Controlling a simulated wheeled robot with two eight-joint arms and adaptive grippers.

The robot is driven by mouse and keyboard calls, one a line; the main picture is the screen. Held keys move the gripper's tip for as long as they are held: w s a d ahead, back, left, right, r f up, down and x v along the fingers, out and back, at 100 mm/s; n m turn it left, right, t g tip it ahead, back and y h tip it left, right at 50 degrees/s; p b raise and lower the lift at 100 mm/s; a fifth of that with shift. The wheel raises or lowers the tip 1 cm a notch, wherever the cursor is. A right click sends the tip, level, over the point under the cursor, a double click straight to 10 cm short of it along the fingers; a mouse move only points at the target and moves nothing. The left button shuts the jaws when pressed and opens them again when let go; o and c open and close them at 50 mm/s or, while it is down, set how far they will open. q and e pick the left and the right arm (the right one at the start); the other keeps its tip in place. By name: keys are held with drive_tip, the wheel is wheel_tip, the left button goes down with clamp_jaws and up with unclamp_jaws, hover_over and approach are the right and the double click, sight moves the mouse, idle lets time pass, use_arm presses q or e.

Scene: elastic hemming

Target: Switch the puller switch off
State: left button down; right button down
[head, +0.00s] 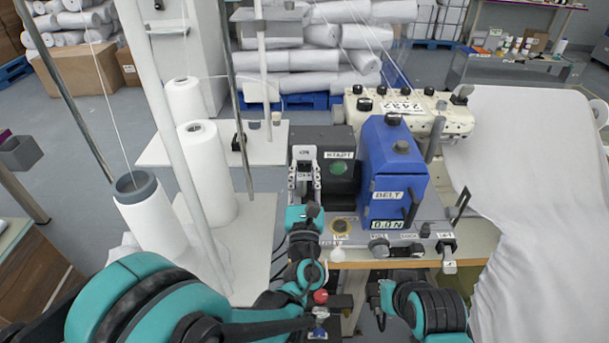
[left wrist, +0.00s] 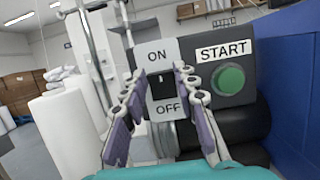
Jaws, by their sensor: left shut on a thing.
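The puller switch (left wrist: 160,88) is a black rocker on a light plate marked ON above and OFF below, in the left wrist view. Whether the rocker is tipped to ON or OFF cannot be told. My left gripper (head: 305,167) is at the front of the black control box, left of the green button. The fingers partly hide the plate's edges.
The green START button (left wrist: 230,79) is just right of the switch. A blue box marked BELT (head: 390,170) stands to the right. White thread cones (head: 205,175) and thin poles stand left of my left arm. White fabric (head: 530,170) hangs at the right.

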use_arm(q)
drive_tip(key=c, duration=1.2)
unclamp_jaws()
drive_tip(key=shift+o, duration=0.2)
drive_tip(key=v, duration=0.7)
drive_tip(key=shift+s, duration=0.2)
drive_tip(key=shift+f, duration=0.1)
